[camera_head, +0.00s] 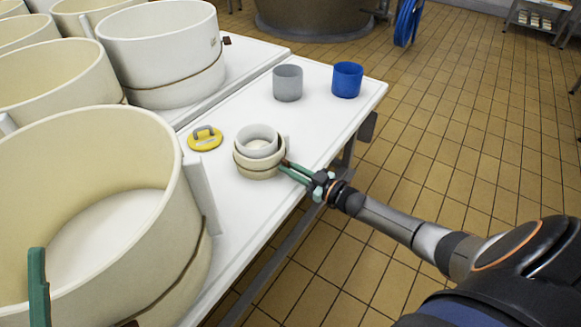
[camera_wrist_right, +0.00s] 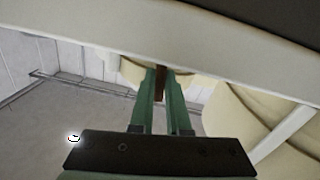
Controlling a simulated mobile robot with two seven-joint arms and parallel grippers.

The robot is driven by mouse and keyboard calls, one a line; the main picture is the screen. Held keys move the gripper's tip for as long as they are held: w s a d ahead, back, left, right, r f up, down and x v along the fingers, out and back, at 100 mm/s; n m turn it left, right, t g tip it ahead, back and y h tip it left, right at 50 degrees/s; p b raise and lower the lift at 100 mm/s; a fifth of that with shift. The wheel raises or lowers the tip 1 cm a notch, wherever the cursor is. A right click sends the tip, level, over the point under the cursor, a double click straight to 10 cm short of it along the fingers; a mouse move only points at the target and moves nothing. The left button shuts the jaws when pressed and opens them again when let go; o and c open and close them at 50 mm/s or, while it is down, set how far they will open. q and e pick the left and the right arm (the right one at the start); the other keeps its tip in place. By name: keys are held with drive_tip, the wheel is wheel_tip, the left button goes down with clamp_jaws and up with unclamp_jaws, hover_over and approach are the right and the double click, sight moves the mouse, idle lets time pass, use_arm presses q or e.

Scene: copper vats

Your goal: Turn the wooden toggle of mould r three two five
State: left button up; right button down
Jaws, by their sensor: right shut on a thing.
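A small cream mould (camera_head: 257,165) with a cord around it stands on the white table, with a white cup-like ring (camera_head: 257,142) inside it. No label on it can be read. Its wooden toggle (camera_wrist_right: 160,84) is a brown upright piece between my green fingers in the right wrist view. My right gripper (camera_head: 285,165) reaches in from the right and is shut on the toggle at the mould's right side. A green finger of my left gripper (camera_head: 37,285) shows at the lower left, in front of a large mould; its other finger is hidden.
A large cream mould (camera_head: 95,215) stands at the left, with more large moulds behind. A yellow disc with a grey handle (camera_head: 205,137), a grey cup (camera_head: 288,83) and a blue cup (camera_head: 347,80) are on the white table (camera_head: 318,112).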

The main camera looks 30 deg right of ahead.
use_arm(q)
drive_tip(key=shift+w+f+n+y, duration=0.3)
drive_tip(key=shift+w+f+y, duration=0.05)
drive_tip(key=shift+f+y, duration=0.15)
use_arm(e)
drive_tip(key=shift+m, duration=0.9)
use_arm(q)
drive_tip(key=shift+w+f, duration=0.1)
drive_tip(key=shift+f, duration=0.05)
use_arm(e)
drive_tip(key=c, duration=0.9)
unclamp_jaws()
